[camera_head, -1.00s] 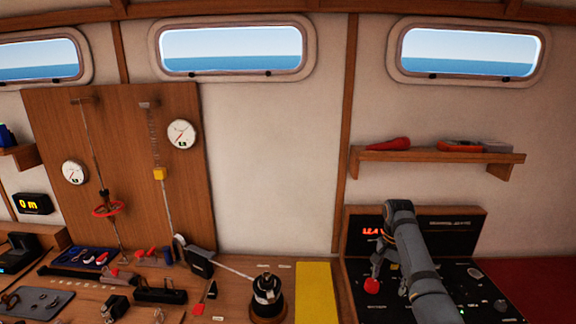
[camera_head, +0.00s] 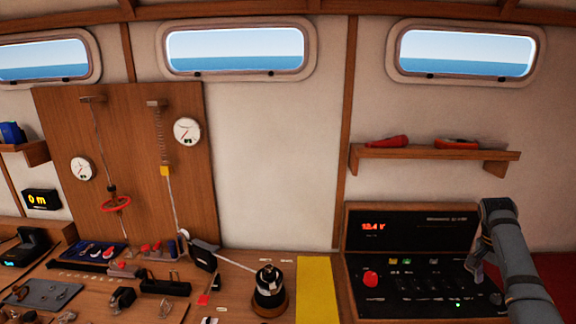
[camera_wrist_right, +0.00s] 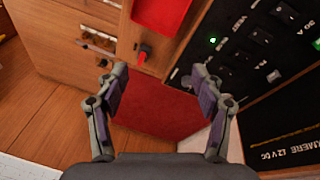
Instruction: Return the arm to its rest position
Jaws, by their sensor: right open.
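My right arm (camera_head: 510,255) comes in from the lower right, over the right end of the black switch panel (camera_head: 425,243). My right gripper (camera_head: 477,265) hangs at the panel's right side, partly hidden by the arm. In the right wrist view the gripper (camera_wrist_right: 160,90) is open, with nothing between its fingers. The panel's switches and a lit green lamp (camera_wrist_right: 212,41) show beyond its right finger. The red round knob (camera_head: 370,279) on the panel stands clear of the gripper. My left gripper is not in view.
A yellow strip (camera_head: 317,290) lies left of the panel, beside a dark winch (camera_head: 269,287). A wooden shelf (camera_head: 435,154) with red items is above the panel. Below the gripper, the wrist view shows a red surface (camera_wrist_right: 150,110) and wooden drawers (camera_wrist_right: 60,50).

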